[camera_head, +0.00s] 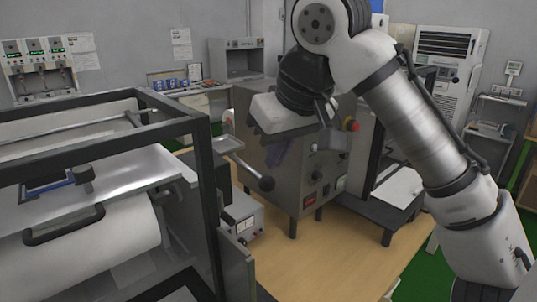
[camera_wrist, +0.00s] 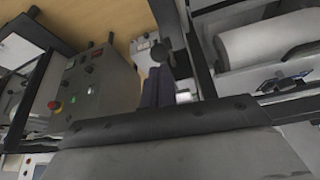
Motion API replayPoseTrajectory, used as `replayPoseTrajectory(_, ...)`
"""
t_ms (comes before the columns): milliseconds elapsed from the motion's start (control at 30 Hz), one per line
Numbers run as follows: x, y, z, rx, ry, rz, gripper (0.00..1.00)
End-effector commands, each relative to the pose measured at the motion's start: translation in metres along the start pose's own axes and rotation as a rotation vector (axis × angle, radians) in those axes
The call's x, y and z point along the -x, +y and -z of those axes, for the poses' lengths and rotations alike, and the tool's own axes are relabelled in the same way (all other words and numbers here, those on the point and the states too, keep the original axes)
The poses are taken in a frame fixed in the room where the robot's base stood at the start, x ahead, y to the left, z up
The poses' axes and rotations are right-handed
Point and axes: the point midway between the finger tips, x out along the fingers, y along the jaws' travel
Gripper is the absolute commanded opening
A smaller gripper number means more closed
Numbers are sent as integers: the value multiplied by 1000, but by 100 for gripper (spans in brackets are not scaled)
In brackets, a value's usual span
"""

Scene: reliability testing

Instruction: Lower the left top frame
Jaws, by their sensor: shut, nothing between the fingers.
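The left machine has a black top frame (camera_head: 100,141) of square bars, which stands raised at the left of the head view. Its dark bars also show at the right of the wrist view (camera_wrist: 200,70). A white roll (camera_head: 85,245) lies under it. My gripper (camera_head: 273,160) hangs over the table to the right of this frame, in front of the grey control box. Its dark fingers (camera_wrist: 158,80) are together and hold nothing. I cannot tell from these views how far they are from the bars.
A grey box with a red button (camera_head: 310,160) stands right behind my gripper. A metal lever with a black knob (camera_head: 266,184) sticks out near the frame. A small instrument (camera_head: 243,215) sits on the wooden table (camera_head: 330,255), whose front part is clear.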

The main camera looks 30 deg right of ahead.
Motion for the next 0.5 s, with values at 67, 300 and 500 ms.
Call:
replayPoseTrajectory(67,9,0,-7,-1,2,2,0)
replayPoseTrajectory(300,17,0,-18,-1,0,0,0)
replayPoseTrajectory(500,19,0,-17,-1,0,0,0)
